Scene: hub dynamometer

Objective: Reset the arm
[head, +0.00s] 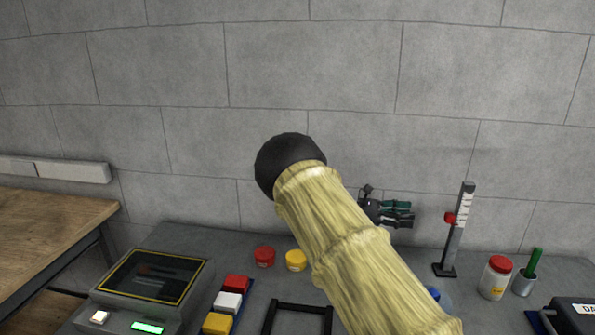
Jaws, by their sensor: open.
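My arm, wrapped in a pale yellow cover with a black rounded joint, rises across the middle of the head view. My gripper (405,212) shows beyond the arm's right side, in front of the wall and above the back of the grey table. It is dark with a teal-green part on its upper finger, and its fingers point right. It is open, and I see nothing held between the fingers. The arm hides part of the gripper's base and the table behind it.
On the grey table (225,243) are a screen device (155,278), coloured blocks (228,302), a red lid (264,256), a yellow lid (296,260), a black frame (303,306), an upright scale (458,230), a red-capped jar (495,278) and a green-handled cup (524,282). A wooden bench (45,235) stands left.

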